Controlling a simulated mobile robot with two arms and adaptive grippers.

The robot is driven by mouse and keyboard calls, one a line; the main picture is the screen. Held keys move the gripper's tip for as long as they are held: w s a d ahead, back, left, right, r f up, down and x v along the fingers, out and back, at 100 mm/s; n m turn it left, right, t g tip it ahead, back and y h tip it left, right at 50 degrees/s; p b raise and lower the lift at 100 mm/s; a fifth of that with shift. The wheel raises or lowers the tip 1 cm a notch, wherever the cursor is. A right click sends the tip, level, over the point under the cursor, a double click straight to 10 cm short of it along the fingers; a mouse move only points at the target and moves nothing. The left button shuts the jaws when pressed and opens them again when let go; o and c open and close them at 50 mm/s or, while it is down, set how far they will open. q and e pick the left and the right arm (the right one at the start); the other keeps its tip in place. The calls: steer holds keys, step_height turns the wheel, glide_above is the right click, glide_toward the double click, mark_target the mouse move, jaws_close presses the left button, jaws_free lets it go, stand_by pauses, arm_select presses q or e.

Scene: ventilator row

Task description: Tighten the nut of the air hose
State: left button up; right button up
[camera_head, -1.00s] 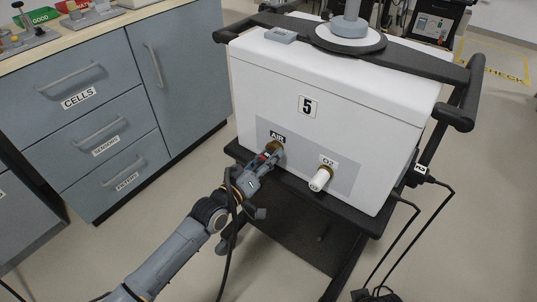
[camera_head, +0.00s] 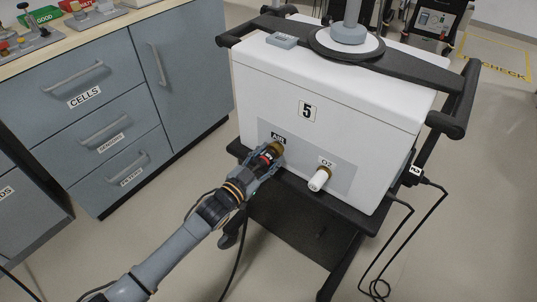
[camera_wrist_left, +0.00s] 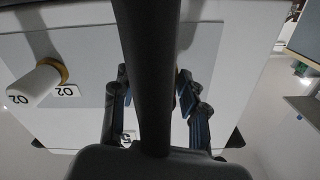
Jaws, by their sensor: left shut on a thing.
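The air hose nut (camera_head: 277,147) is a brass-coloured ring at the AIR port, low on the front of the white ventilator (camera_head: 345,120) marked 5. My left gripper (camera_head: 269,158) is shut around the hose end at this port, and its fingers hide part of the nut. In the left wrist view the black air hose (camera_wrist_left: 150,70) runs down the middle between my two fingers (camera_wrist_left: 152,100), hiding the nut there. Whether the nut is fully seated cannot be seen. My right gripper is not in view.
A white O2 fitting (camera_head: 319,179) with a brass collar sticks out right of the AIR port and also shows in the wrist view (camera_wrist_left: 36,85). The black cart shelf (camera_head: 300,190) runs below. Blue-grey drawers (camera_head: 100,130) stand at left. Black cables (camera_head: 400,235) hang at right.

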arm_select(q)
steer(key=m, duration=0.2)
steer(key=shift+m, duration=0.4)
steer(key=m, duration=0.2)
steer(key=shift+m+p, duration=0.4)
steer(key=m, duration=0.3)
steer(key=shift+a+r+m, duration=0.1)
steer(key=shift+m, duration=1.1)
steer(key=shift+w, duration=0.1)
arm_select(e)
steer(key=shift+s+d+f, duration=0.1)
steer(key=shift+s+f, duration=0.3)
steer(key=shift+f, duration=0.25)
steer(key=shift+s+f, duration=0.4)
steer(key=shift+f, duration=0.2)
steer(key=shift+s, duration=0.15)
